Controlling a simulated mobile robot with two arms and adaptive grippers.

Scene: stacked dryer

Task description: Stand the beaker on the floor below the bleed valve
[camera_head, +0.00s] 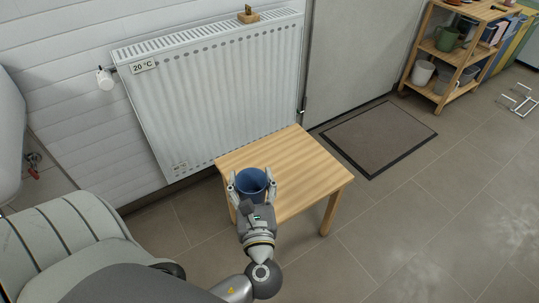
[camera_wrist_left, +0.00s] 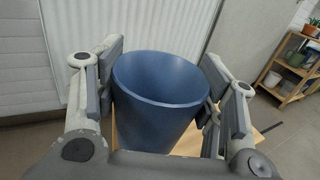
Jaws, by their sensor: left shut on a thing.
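The beaker is a dark blue, open-topped cup (camera_head: 251,187), upright at the left front part of the small wooden table. My left gripper (camera_head: 252,180) is shut on it, with one finger on each side. In the left wrist view the blue beaker (camera_wrist_left: 160,115) stands between the two fingers (camera_wrist_left: 160,78) and looks empty. Its base is hidden, so I cannot tell whether it touches the table. A small valve with a red part (camera_head: 33,161) shows at the far left; I cannot tell whether it is the bleed valve. My right gripper is not in view.
The wooden table (camera_head: 287,160) stands before a white radiator (camera_head: 215,90) with a white knob (camera_head: 104,79). A dark-edged mat (camera_head: 380,135) lies to the right. A shelf (camera_head: 450,65) with pots stands at the back right. Tiled floor (camera_head: 410,220) is clear at the right front.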

